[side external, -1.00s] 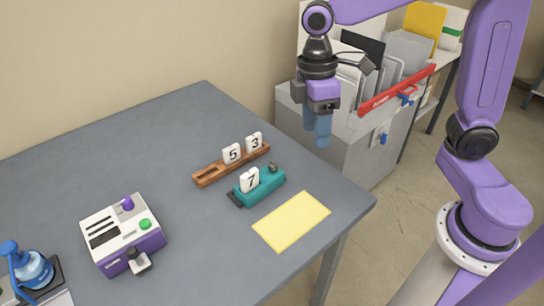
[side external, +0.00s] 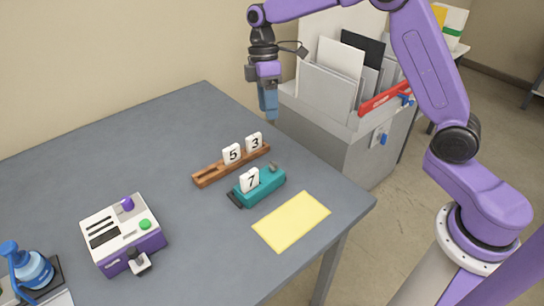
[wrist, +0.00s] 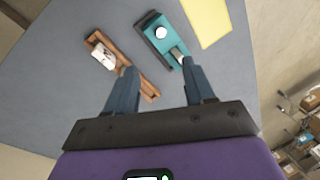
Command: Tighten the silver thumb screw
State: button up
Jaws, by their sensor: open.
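A teal block (side external: 262,190) lies on the table with a white tile marked 7 (side external: 249,180) standing on it. A small grey knob (side external: 273,167), which looks like the silver thumb screw, stands at its back right end. In the wrist view the teal block (wrist: 153,32) is ahead of the fingers, and the knob (wrist: 177,55) is close to the right fingertip. My gripper (side external: 268,112) is open and empty, high above the back edge of the table. In the wrist view its two fingers (wrist: 158,72) are spread apart. The knob's threads are hidden.
A wooden rack (side external: 210,176) with tiles 5 and 3 lies beside the teal block. A yellow sheet (side external: 291,220) lies at the right. A grey file cabinet (side external: 340,140) stands behind the table.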

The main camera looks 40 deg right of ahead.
aim_at(272, 163)
jog(key=x, duration=1.4)
jog(key=shift+s+a+f, duration=0.1)
jog(key=shift+s+f, duration=0.05)
jog(key=shift+f, duration=0.15)
grip_shut()
